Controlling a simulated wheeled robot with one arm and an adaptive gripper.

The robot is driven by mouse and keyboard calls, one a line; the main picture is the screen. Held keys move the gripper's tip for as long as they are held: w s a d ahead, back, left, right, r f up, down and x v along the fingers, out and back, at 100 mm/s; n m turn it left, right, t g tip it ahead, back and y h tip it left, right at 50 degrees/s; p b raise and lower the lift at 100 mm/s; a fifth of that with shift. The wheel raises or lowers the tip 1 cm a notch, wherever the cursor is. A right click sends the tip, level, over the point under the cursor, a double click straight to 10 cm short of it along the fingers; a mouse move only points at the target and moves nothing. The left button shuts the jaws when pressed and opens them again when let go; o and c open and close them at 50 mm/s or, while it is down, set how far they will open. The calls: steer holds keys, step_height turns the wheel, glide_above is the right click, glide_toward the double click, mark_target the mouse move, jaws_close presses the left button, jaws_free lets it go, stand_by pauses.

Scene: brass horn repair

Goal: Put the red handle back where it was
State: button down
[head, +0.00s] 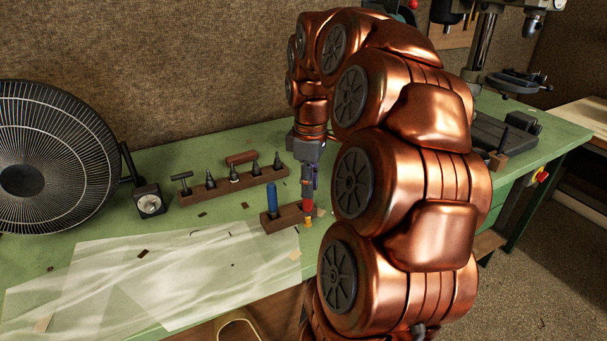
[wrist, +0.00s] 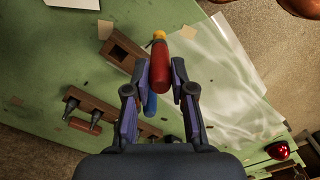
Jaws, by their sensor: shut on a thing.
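My gripper (head: 308,180) is shut on the red handle (wrist: 159,72), which has a yellow tip pointing away from the gripper. In the head view the red handle (head: 308,203) hangs upright by the right end of a small wooden block (head: 287,217). The blue handle (head: 272,196) stands upright at the block's left part. In the wrist view the block (wrist: 113,42) shows an empty square hole, and the red handle is to the right of it. The blue handle (wrist: 150,103) is partly hidden behind my gripper. I cannot tell the tip's height above the bench.
A long wooden rack (head: 235,184) with several dark tools stands behind the block. A dial gauge (head: 149,203) and large fan (head: 50,160) are at the left. A translucent sheet (head: 170,275) covers the front bench. A drill press (head: 485,45) stands at the back right.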

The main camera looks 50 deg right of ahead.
steer(key=w+d+f+p, duration=0.3)
steer(key=w+d+f, duration=0.1)
steer(key=w, duration=0.3)
steer(key=shift+d+f, duration=0.2)
steer(key=shift+d, duration=0.65)
steer(key=c, duration=1)
jaws_free()
steer(key=shift+r, duration=0.1)
steer(key=shift+r+b, duration=1.2)
steer(key=shift+r, duration=4.7)
